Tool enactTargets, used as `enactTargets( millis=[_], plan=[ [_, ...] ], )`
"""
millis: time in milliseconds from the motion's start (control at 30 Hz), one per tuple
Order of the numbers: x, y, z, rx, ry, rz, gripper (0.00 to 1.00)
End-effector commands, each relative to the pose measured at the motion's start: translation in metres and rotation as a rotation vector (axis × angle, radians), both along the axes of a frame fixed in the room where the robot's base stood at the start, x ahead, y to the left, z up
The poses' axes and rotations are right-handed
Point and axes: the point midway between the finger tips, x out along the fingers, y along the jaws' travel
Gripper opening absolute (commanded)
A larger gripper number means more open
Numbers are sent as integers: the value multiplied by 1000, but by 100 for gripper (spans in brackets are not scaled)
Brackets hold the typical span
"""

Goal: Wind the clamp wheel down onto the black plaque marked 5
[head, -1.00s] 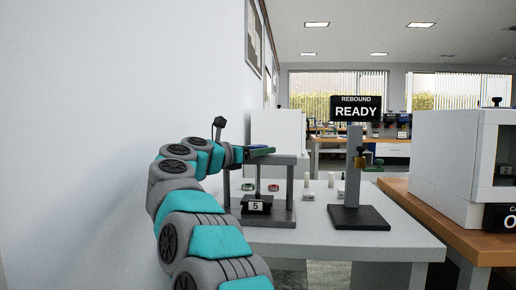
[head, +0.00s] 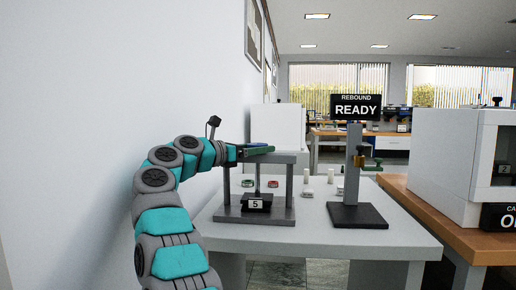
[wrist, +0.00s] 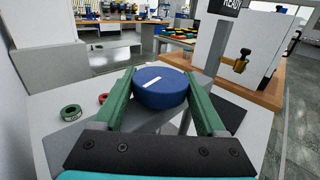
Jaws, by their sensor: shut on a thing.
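A grey press frame (head: 290,205) stands on the table's left part. The black plaque marked 5 (head: 258,204) lies on its base, under a thin spindle (head: 257,182) that hangs from the crossbar. I cannot tell whether the spindle's foot touches the plaque. The clamp wheel (wrist: 160,88) is a blue disc with a white mark on top, above the crossbar. My gripper (wrist: 163,92) is shut on the wheel, one green finger on each side. In the head view my gripper (head: 257,149) hides most of the wheel.
A stand with a sign reading REBOUND READY (head: 355,106) is right of the press. Red and green rings (head: 272,184) and small pale pieces lie behind the press. A white cabinet (head: 445,160) is further right. A plain wall runs along the left.

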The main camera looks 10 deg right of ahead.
Motion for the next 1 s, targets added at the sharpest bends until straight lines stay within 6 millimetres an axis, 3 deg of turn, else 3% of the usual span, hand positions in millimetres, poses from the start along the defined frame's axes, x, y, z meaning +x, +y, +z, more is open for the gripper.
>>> enactTargets(
  millis=[433, 467, 700, 1000],
  plan=[
    [0, 0, 3, -4, -4, 0, 18],
    [0, 0, 3, -4, -4, 0, 75],
    [0, 0, 2, -1, -2, -1, 100],
    [-1, -2, 3, 0, -1, -2, 100]
  ],
)
